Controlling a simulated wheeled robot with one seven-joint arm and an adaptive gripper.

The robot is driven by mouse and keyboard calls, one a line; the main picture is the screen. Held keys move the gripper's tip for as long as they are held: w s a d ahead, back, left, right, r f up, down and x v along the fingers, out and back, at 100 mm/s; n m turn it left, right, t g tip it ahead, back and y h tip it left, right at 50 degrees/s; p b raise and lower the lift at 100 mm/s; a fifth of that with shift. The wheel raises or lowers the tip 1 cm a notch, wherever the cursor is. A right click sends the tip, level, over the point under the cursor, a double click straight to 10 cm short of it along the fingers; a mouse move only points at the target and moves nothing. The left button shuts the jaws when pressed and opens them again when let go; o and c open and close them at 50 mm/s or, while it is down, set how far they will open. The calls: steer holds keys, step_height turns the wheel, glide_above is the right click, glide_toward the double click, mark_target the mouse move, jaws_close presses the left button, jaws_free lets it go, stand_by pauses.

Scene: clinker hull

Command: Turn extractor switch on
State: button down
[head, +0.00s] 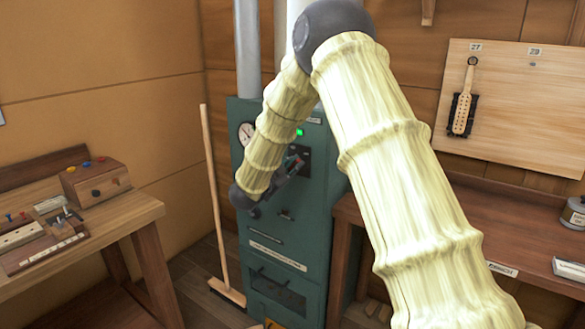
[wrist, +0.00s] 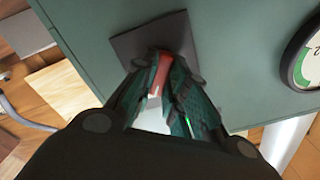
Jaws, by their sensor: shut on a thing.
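The extractor is a tall teal cabinet (head: 290,235) standing in the corner in the head view. Its front has a dark switch plate, which shows in the wrist view (wrist: 140,42). A red switch lever (wrist: 160,72) stands out from this plate. My gripper (head: 296,163) reaches the cabinet front from the left in the head view. In the wrist view its dark teal fingers (wrist: 168,82) are closed around the red lever and partly hide it. A green lamp (head: 300,132) glows above the switch plate.
A round gauge (head: 246,133) sits at the cabinet's upper left. A broom (head: 213,190) leans close to its left side. A wooden bench (head: 150,215) with small boxes is at left, a brown workbench (head: 480,235) at right. My arm hides part of the cabinet.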

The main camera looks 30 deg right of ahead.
steer(key=c, duration=1.4)
jaws_free()
steer(key=shift+c, duration=0.2)
steer(key=v, duration=1.2)
steer(key=shift+f, duration=0.2)
